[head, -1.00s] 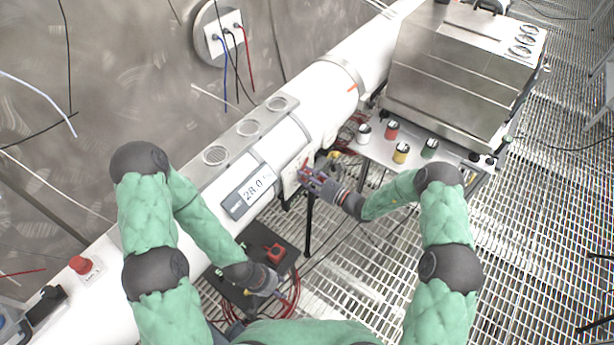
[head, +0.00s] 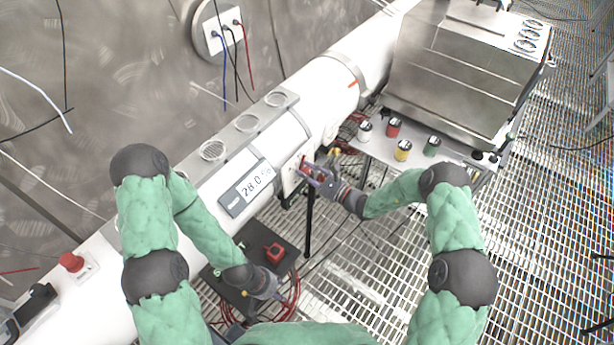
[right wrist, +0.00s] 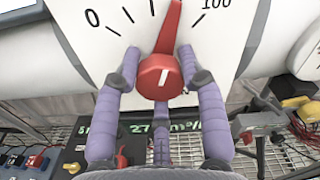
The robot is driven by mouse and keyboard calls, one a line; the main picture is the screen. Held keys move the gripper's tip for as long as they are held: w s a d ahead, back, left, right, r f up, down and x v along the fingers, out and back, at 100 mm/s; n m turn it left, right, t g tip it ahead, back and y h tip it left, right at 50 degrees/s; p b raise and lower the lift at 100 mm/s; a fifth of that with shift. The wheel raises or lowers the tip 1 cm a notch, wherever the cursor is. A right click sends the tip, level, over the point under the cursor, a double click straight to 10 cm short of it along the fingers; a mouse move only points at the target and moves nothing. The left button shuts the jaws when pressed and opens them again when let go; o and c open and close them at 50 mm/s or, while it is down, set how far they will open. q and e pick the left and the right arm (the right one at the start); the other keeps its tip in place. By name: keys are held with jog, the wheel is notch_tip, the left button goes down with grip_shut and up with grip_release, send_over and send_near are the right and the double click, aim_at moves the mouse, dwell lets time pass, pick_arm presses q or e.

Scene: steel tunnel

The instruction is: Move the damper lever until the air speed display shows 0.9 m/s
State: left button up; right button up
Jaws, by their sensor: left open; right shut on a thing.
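The damper lever is red with a round hub (right wrist: 160,77); its pointer aims up and slightly right on a white dial plate (right wrist: 85,35) marked 0 to 100. My right gripper (right wrist: 157,62) is shut on the lever, with its purple fingers on both sides of the hub. In the head view my right gripper (head: 308,170) is at the white duct's front, hiding most of the lever. A grey-framed display (head: 247,188) on the duct reads 28.0, apparently °C; I see no air speed there. My left gripper (head: 283,297) is open and empty, low in front of the duct.
A black case (head: 232,282) with a red item (head: 274,252) and red cables lies below the duct. Several small cans stand on a shelf (head: 375,150) by a steel cabinet (head: 455,70). In the right wrist view, green lettering (right wrist: 150,127) is partly hidden.

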jog(key=shift+f+n+b, duration=0.15)
jog(key=shift+n+b, duration=1.4)
jog(key=shift+n, duration=0.75)
jog(key=o, duration=1.2)
jog(key=shift+c, duration=0.2)
jog(key=v, duration=1.2)
